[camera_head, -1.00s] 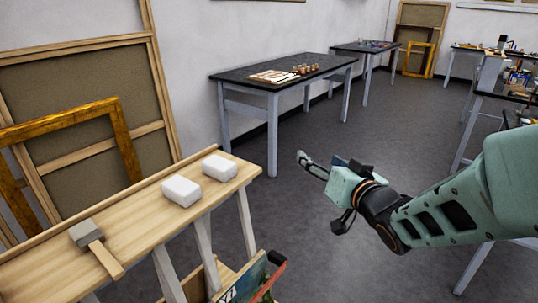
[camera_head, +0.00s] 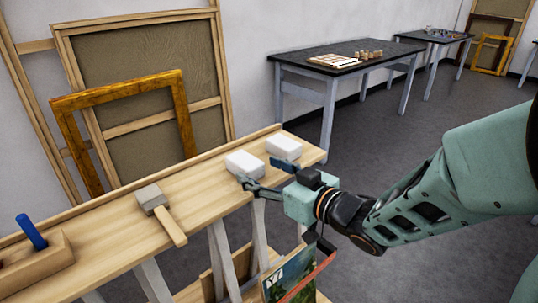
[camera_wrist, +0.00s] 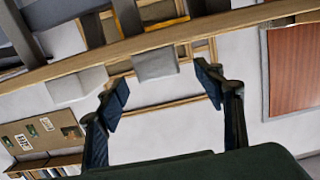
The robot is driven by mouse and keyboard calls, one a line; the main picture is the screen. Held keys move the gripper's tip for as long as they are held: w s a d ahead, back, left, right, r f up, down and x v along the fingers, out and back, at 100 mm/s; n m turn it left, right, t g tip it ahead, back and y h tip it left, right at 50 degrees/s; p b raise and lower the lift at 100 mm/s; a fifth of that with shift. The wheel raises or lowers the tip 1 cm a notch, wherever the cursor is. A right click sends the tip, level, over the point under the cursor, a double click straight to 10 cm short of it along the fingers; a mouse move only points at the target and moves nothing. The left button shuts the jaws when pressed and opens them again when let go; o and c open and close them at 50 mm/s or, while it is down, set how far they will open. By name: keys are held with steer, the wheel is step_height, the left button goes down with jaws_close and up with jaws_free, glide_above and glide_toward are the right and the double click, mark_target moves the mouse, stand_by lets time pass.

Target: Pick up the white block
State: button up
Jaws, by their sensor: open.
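Two white blocks lie side by side on the wooden bench top: a left one (camera_head: 245,164) and a right one (camera_head: 284,147). My gripper (camera_head: 266,175) is open and empty at the bench's front edge. Its fingers point at the blocks and overlap their near lower parts in the head view. In the wrist view, one white block (camera_wrist: 155,65) shows between the spread fingers of my gripper (camera_wrist: 160,82). The other white block (camera_wrist: 77,85) lies outside them to the left. I cannot tell whether a finger touches a block.
A mallet (camera_head: 154,199) lies on the bench (camera_head: 205,190) left of the blocks, its handle over the front edge. A wooden holder (camera_head: 35,265) with a blue handle stands farther left. Frames lean behind. A painting (camera_head: 290,276) sits below, under my gripper.

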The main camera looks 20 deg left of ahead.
mark_target(249, 162)
steer(key=x, duration=0.5)
steer(key=shift+c, duration=0.6)
steer(key=c, duration=1)
steer(key=shift+o, duration=0.2)
steer(key=shift+r, duration=0.2)
